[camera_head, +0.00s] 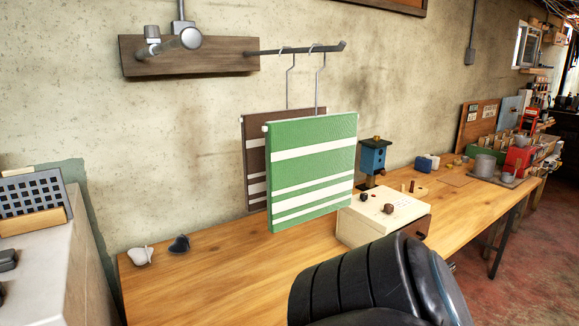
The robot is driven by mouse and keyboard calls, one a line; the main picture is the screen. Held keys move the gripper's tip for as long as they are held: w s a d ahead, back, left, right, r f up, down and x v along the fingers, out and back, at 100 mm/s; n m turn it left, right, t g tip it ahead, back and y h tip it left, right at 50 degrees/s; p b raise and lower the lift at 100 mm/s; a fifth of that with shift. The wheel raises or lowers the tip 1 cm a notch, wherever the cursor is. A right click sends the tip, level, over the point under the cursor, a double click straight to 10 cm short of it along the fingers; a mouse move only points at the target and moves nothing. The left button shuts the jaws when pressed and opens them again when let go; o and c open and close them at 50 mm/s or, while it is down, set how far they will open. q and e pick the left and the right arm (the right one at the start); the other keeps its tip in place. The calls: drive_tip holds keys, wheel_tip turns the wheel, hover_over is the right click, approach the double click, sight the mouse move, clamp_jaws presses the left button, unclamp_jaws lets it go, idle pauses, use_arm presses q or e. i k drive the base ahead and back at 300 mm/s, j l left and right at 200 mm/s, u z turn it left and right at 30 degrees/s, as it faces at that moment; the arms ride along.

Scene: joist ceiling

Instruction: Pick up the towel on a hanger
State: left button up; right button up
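Two striped towels on hangers hang from a dark metal rod (300,50) on the wall. The green towel (318,144) with white stripes is in front, and its wire hook runs up to the rod. The brown towel (255,160) with pale stripes hangs behind it, nearer the wall and mostly covered by the green one. The lower edge of the green towel overlaps the wooden bench in the picture; I cannot tell whether it touches. Neither of my grippers is in view.
The wooden bench (215,285) holds a cream box with dark knobs (372,222), a blue birdhouse (372,158) and two small bird-shaped pieces (143,255). A black padded form, apparently a chair back (345,280), stands in front. The bench is clear below the towels.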

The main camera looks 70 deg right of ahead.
sight(310, 160)
drive_tip(key=k+l+u, duration=0.45)
drive_tip(key=l+u, duration=0.2)
drive_tip(key=k+l+u, duration=0.4)
drive_tip(key=k+l, duration=0.25)
drive_tip(key=k+l+u, duration=0.1)
drive_tip(key=k+l, duration=0.5)
drive_tip(key=k+j, duration=0.05)
drive_tip(key=k, duration=0.05)
